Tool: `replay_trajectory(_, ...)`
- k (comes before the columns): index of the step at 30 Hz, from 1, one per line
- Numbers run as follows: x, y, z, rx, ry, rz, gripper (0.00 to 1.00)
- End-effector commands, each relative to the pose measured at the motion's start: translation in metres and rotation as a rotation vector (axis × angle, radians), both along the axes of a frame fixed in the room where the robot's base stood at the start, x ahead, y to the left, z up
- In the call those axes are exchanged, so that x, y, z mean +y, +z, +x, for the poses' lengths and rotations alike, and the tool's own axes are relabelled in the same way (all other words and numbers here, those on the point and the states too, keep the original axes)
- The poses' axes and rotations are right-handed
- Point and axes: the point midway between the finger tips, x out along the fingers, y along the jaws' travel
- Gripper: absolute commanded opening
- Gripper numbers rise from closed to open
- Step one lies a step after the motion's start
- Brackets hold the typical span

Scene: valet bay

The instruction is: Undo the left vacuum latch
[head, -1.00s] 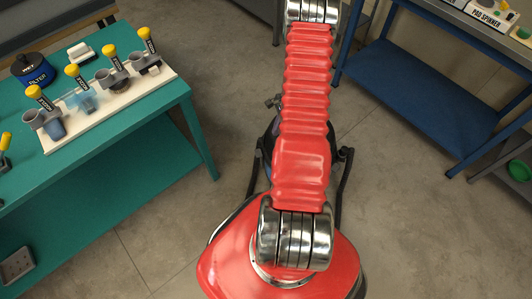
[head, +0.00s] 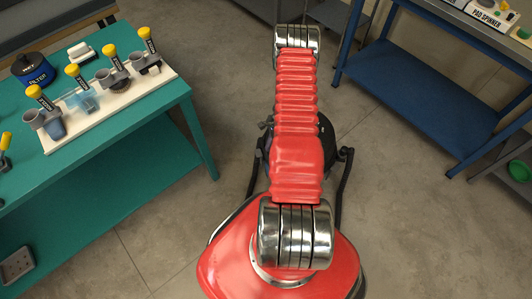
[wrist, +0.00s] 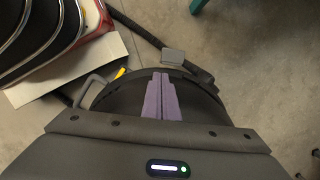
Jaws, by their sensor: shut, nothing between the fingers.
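The vacuum (head: 327,140) stands on the floor beyond my base in the head view, mostly hidden behind my arm. A dark bent tube (head: 345,175) shows at its right side. In the wrist view its dark round body (wrist: 205,98) lies beyond my gripper (wrist: 160,78). My gripper is shut and empty, its purple fingers together over the dark body; I cannot tell whether they touch it. A grey block (wrist: 173,56) sits at the body's far rim and a grey loop (wrist: 88,90) at its left. I cannot tell which is the left latch.
A teal bench (head: 110,165) with a board of yellow-topped fittings (head: 115,97) stands at left. A blue shelf (head: 425,95) stands at upper right.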

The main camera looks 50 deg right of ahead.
Motion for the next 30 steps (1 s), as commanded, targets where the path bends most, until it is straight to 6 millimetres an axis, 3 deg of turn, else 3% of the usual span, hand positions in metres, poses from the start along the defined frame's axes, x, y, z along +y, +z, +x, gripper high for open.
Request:
replay_trajectory(13,0.010,-0.048,0.006,0.000,0.000,0.000,0.00)
replay_trajectory(30,0.013,-0.054,0.007,0.001,0.000,-0.001,0.00)
